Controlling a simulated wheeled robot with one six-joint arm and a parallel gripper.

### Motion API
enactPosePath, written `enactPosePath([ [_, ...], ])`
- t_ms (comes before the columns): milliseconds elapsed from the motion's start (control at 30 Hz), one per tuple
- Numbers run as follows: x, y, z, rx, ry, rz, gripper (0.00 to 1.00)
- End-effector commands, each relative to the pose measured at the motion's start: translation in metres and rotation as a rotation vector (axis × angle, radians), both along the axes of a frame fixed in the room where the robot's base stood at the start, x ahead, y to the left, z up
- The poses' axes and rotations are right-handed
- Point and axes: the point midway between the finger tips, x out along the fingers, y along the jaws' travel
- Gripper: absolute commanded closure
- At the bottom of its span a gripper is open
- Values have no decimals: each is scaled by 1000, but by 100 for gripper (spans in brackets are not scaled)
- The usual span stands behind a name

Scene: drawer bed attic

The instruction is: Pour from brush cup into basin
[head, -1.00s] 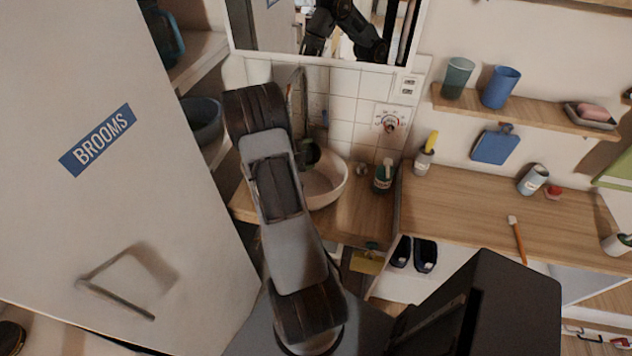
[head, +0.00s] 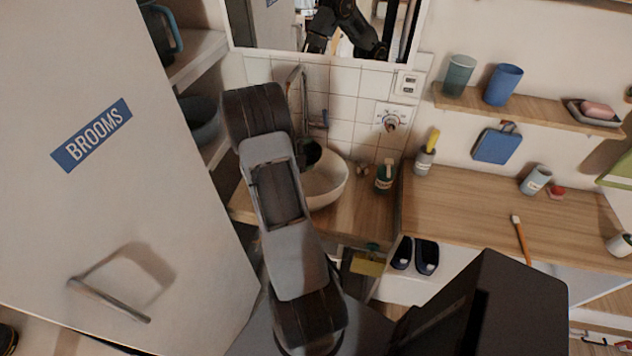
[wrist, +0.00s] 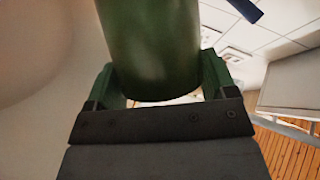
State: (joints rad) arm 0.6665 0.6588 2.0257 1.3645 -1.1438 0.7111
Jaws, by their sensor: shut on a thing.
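The brush cup (wrist: 155,45) is dark green and sits between the two green fingers of my gripper (wrist: 158,82), which is shut on it. In the head view, part of the dark cup (head: 312,154) shows beside my arm, at the rear left rim of the basin. The basin (head: 328,188) is a round, cream bowl on the wooden counter, with its left side hidden behind my arm. The cup's exact tilt and its contents cannot be made out.
A tap (head: 303,95) rises behind the basin. A soap bottle (head: 384,177) stands on the counter right of the basin. The brooms cabinet door (head: 100,200) is on the left. A wooden desk (head: 470,205) with small items is on the right.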

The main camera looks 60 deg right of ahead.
Motion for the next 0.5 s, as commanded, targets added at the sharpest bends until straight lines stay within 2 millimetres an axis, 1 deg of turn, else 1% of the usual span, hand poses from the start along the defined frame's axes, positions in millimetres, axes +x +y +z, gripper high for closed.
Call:
enactPosePath([
  [500, -2, 1, 1, -43, -58, -1, 74],
])
